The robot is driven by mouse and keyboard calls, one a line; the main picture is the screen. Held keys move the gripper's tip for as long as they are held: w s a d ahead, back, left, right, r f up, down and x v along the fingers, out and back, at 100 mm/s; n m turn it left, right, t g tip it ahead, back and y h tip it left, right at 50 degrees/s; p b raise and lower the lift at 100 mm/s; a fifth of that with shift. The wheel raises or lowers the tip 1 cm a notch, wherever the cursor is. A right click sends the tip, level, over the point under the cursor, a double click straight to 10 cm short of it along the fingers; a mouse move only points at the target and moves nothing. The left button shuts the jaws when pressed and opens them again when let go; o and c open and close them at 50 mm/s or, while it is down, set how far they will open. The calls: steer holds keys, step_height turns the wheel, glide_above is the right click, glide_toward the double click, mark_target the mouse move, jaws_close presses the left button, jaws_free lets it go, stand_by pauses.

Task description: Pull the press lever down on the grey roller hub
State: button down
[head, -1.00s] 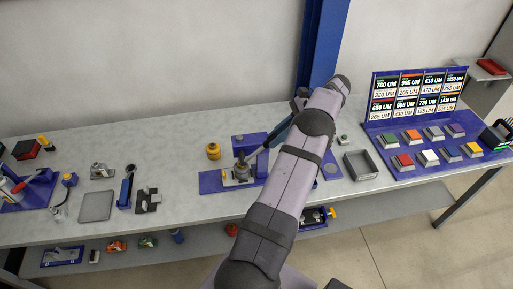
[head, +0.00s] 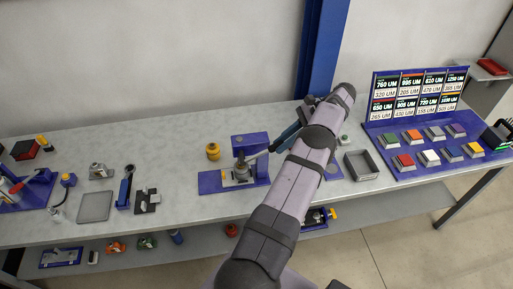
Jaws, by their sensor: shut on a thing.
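The blue press (head: 250,142) stands on a blue base plate (head: 212,183) in the middle of the bench. A grey hub (head: 241,167) sits at its front, with small parts below it that are too small to make out. The grey press lever (head: 256,155) slants from the hub up to the right in the picture. My gripper (head: 273,149) reaches in from the upper right and is shut on the lever's outer end. The fingertips are small and their exact grip on the lever is hard to see.
A yellow knobbed part (head: 213,152) stands behind the press, to the left. A grey open tray (head: 361,165) and a blue board with coloured blocks (head: 418,140) are at right. My arm covers the bench right of the press. The bench between the press and the black bracket (head: 147,201) is clear.

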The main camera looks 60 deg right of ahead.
steer(key=shift+s+f, duration=0.1)
steer(key=shift+s+d+f+b, duration=0.15)
steer(key=shift+f+b, duration=0.55)
steer(key=shift+b, duration=0.05)
steer(key=shift+s+d+f+b, duration=0.15)
steer(key=shift+s+f+b, duration=0.05)
steer(key=shift+f+b, duration=0.55)
steer(key=shift+s+d+f+b, duration=0.15)
steer(key=shift+f+b, duration=0.5)
steer(key=shift+b, duration=0.1)
steer(key=shift+f, duration=0.1)
step_height(320, 180, down, 4)
steer(key=b, duration=0.5)
steer(key=shift+s+f, duration=0.1)
steer(key=shift+f+b, duration=0.1)
steer(key=shift+b, duration=0.2)
